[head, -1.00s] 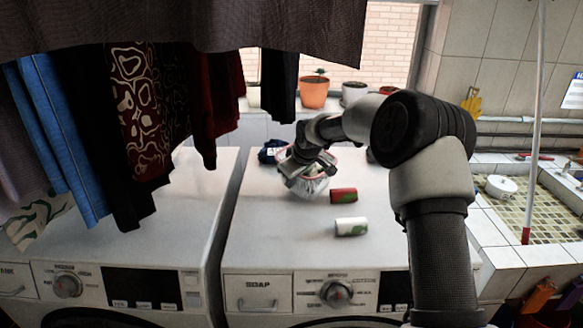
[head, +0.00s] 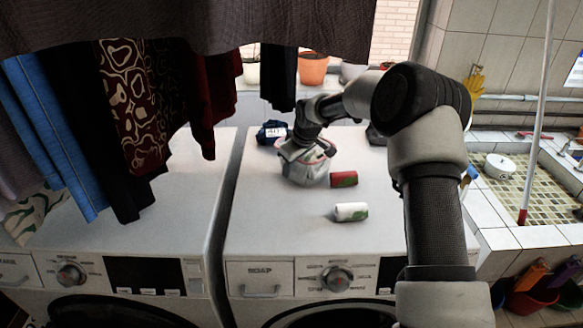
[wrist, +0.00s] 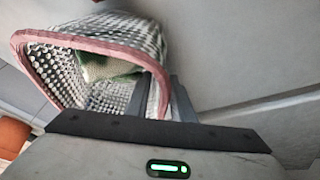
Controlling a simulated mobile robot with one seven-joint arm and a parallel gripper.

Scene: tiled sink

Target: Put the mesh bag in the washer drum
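The mesh bag (head: 308,174) is pale with a pinkish rim and stands on top of the right washer. In the wrist view the mesh bag (wrist: 150,38) lies tilted with its open mouth towards the camera and greenish cloth inside. My gripper (head: 300,150) is at the bag's upper left rim. In the wrist view the dark fingers of my gripper (wrist: 176,100) are close together at the rim's right end, with the bag's wall pinched between them. The right washer (head: 270,215) shows the dark top of its round door (head: 335,316) at the bottom edge; the drum inside is hidden.
Hanging clothes (head: 140,100) crowd the upper left. A tiled sink (head: 520,190) is at the right.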

